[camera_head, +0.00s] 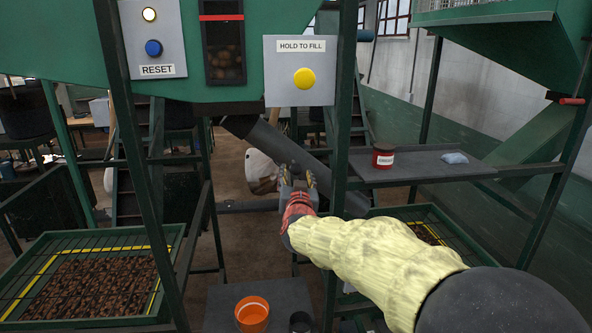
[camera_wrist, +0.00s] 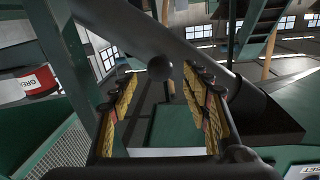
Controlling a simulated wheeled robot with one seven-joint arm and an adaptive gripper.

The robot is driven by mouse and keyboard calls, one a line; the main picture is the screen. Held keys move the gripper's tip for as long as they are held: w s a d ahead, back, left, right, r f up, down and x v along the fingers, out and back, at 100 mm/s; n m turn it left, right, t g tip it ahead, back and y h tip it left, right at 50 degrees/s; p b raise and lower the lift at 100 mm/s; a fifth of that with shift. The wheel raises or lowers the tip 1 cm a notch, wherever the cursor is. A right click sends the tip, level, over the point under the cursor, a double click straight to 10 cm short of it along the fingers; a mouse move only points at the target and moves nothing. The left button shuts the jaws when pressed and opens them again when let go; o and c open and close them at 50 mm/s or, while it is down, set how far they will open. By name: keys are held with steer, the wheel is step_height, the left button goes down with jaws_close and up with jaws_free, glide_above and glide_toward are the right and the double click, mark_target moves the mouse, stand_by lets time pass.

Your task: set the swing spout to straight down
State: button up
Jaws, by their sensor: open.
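The swing spout (camera_head: 290,152) is a dark grey pipe below the green machine. In the head view it slants from upper left down to lower right, well off vertical. In the wrist view the spout (camera_wrist: 195,52) crosses diagonally beyond the fingers. A dark round knob (camera_wrist: 160,68) shows in front of the pipe, between my fingertips in that picture; whether it lies within their reach I cannot tell. My gripper (camera_head: 297,179) is open and empty in front of the spout, and partly covers it. The yellow-padded fingers of my gripper (camera_wrist: 163,84) stand wide apart.
A green post (camera_head: 341,120) stands just right of my gripper. A shelf (camera_head: 450,168) at right holds a red tin (camera_head: 383,156) and a pale cloth (camera_head: 454,158). An orange bucket (camera_head: 252,315) stands below. Mesh-covered trays (camera_head: 172,238) stand low on both sides. A button panel (camera_head: 303,52) hangs above.

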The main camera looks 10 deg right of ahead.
mark_target(296, 171)
steer(key=shift+w+d+p, duration=0.15)
steer(key=shift+w, duration=0.75)
steer(key=shift+w+d+p, duration=0.1)
steer(key=shift+w+p, duration=0.05)
steer(key=shift+w, duration=0.7)
steer(key=shift+c, duration=0.2)
steer(key=c, duration=1.1)
jaws_close()
